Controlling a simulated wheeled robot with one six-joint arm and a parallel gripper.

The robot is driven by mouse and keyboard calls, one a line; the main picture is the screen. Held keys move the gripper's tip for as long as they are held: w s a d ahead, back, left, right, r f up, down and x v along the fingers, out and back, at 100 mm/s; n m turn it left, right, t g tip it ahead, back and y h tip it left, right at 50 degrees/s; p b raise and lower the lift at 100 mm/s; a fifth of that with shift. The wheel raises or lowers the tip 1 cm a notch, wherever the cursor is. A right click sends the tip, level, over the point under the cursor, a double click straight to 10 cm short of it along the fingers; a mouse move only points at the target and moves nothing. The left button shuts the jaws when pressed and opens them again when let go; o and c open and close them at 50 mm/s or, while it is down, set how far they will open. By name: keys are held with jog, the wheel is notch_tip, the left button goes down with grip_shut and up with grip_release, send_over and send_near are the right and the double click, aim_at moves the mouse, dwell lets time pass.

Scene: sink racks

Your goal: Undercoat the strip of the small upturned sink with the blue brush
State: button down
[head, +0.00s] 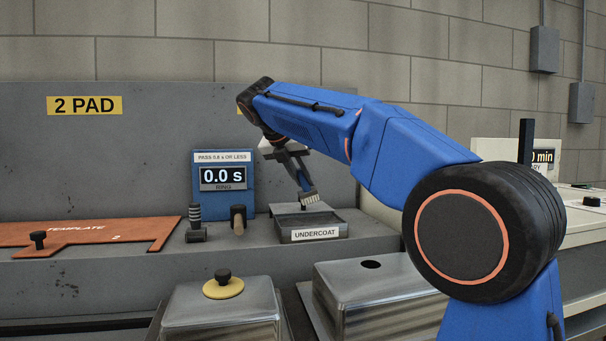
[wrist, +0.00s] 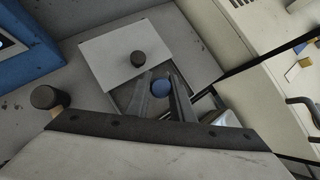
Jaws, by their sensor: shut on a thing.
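My gripper (head: 300,178) is shut on the blue brush (head: 311,197), which hangs bristles down over the grey tray labelled UNDERCOAT (head: 313,235). The bristles look pale and sit just above or at the tray's opening; I cannot tell if they touch anything inside. In the wrist view the brush's round blue handle end (wrist: 161,88) shows between my fingers. Two upturned steel sinks stand in front: one at left (head: 222,318) with a yellow disc and black knob on top, and one at right (head: 375,290) with a dark hole. I cannot make out their strips.
A timer panel reading 0.0 s (head: 222,180), two knobbed items (head: 238,219) and an orange template (head: 85,232) are left of the tray. My arm covers the right side.

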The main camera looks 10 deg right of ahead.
aim_at(303, 193)
jog(key=shift+f, duration=2.15)
jog(key=shift+f, duration=0.5)
dwell(0.4)
jog(key=shift+r, duration=3.5)
jog(key=shift+f, duration=0.1)
jog(key=shift+f, duration=3.35)
